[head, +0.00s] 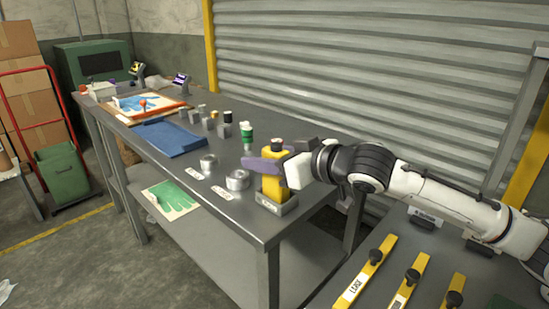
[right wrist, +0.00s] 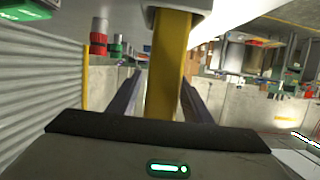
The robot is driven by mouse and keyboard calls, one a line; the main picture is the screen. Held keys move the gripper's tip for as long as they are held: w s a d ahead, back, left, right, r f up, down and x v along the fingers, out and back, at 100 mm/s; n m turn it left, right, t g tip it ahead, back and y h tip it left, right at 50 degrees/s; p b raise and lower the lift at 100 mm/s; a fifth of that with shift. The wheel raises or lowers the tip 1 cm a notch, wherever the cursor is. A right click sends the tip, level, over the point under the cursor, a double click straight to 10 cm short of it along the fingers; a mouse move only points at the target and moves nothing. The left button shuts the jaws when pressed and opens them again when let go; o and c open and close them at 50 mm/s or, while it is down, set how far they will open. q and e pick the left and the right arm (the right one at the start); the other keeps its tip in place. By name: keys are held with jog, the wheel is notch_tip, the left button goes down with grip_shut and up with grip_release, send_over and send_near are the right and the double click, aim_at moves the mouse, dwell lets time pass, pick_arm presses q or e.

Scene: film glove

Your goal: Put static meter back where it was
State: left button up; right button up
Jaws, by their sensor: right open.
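A yellow upright device (head: 272,186), which I take for the static meter, stands in a small grey labelled holder (head: 279,205) at the near right corner of the steel bench. My left gripper is not in view.
On the steel bench (head: 222,228) are metal rings (head: 238,180), several small bottles and blocks, a blue mat (head: 168,138) and two screen devices at the back. A second table with yellow labelled bars (head: 363,278) is at the lower right. A shutter closes the back.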

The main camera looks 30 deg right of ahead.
jog(key=shift+s+d+r, duration=0.15)
jog(key=shift+s, duration=0.1)
jog(key=b+v, duration=0.4)
jog(key=v, duration=0.7)
jog(key=shift+s, duration=0.25)
